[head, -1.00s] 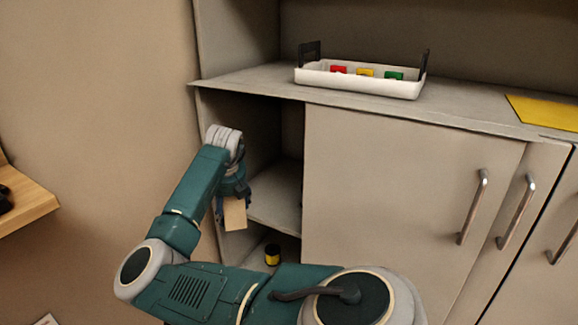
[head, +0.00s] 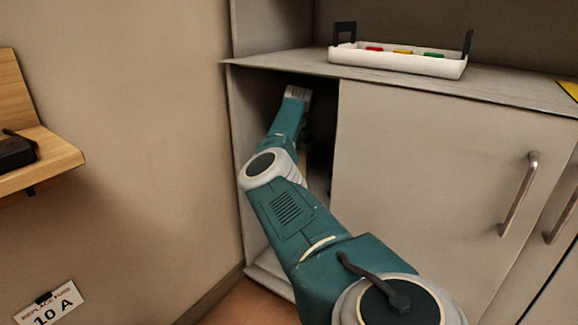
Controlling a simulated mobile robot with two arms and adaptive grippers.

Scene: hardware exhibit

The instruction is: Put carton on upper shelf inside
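The cabinet (head: 440,170) fills the right side, with its left compartment open. My arm, coming in from the lower right, reaches into that compartment, and its wrist end is just under the countertop. The right gripper itself is hidden behind the arm. A narrow tan strip, which looks like part of the carton (head: 302,160), shows beside the forearm inside the opening. The rest of the carton is hidden, and I cannot tell whether it touches a shelf. The inner shelf is mostly covered by the arm. The left gripper is not in view.
A white tray (head: 395,63) with red, yellow and green items stands on the countertop. A closed door with a metal handle (head: 518,195) bounds the opening on the right. A wooden ledge (head: 50,155) and a "10 A" sign (head: 47,305) are at left.

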